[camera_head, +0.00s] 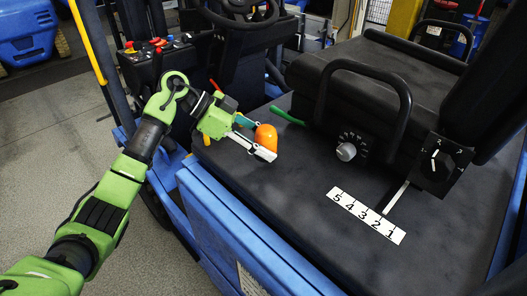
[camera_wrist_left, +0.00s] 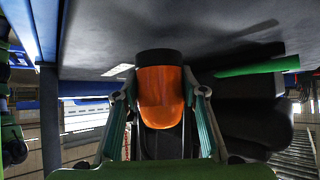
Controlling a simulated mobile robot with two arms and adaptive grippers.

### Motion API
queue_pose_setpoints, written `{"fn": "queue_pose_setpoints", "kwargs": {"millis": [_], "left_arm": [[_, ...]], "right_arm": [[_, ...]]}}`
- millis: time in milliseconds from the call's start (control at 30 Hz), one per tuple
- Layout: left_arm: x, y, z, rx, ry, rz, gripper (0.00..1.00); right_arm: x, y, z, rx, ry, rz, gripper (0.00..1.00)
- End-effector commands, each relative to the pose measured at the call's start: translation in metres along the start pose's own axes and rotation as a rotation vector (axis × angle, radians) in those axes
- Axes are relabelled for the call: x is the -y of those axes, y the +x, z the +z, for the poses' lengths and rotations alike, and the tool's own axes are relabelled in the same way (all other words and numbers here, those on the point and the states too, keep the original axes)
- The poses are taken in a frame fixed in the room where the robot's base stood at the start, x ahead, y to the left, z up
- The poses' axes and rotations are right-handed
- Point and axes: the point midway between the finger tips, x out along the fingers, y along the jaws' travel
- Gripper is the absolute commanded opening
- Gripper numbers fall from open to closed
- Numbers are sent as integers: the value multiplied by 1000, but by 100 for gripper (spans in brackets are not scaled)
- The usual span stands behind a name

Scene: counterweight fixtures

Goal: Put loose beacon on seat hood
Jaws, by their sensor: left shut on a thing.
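The beacon (camera_head: 266,137) has an orange dome; in the left wrist view the beacon (camera_wrist_left: 160,97) also shows a black base against the dark surface. My left gripper (camera_head: 258,144) is shut on the beacon, with one finger on each side of its dome. The beacon is at the left part of the flat dark hood (camera_head: 290,185); I cannot tell whether its base touches the hood. The black seat (camera_head: 400,85) stands on the hood to the right of the gripper. My right gripper is not in view.
A green lever (camera_head: 287,116) lies just right of the beacon. A knob (camera_head: 346,151), a dial box (camera_head: 440,165) and a numbered white strip (camera_head: 366,214) are farther right. The steering wheel (camera_head: 237,10) is behind. The hood's front middle is clear.

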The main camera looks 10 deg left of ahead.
Motion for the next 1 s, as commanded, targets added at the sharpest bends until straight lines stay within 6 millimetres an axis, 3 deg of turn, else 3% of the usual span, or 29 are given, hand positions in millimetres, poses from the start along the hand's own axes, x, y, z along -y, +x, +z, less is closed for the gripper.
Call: {"fn": "queue_pose_setpoints", "kwargs": {"millis": [233, 600, 633, 700, 1000], "left_arm": [[2, 16, 27, -1, -3, 3, 14], [2, 20, 32, 1, -2, 0, 14], [2, 20, 33, 1, -2, 0, 41], [2, 20, 33, 1, -2, 0, 55], [2, 20, 32, 1, -2, 0, 55]], "right_arm": [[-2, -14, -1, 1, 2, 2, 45], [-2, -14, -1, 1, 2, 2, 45], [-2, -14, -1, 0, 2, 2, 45], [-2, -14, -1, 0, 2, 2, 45], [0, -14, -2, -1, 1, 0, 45]]}}
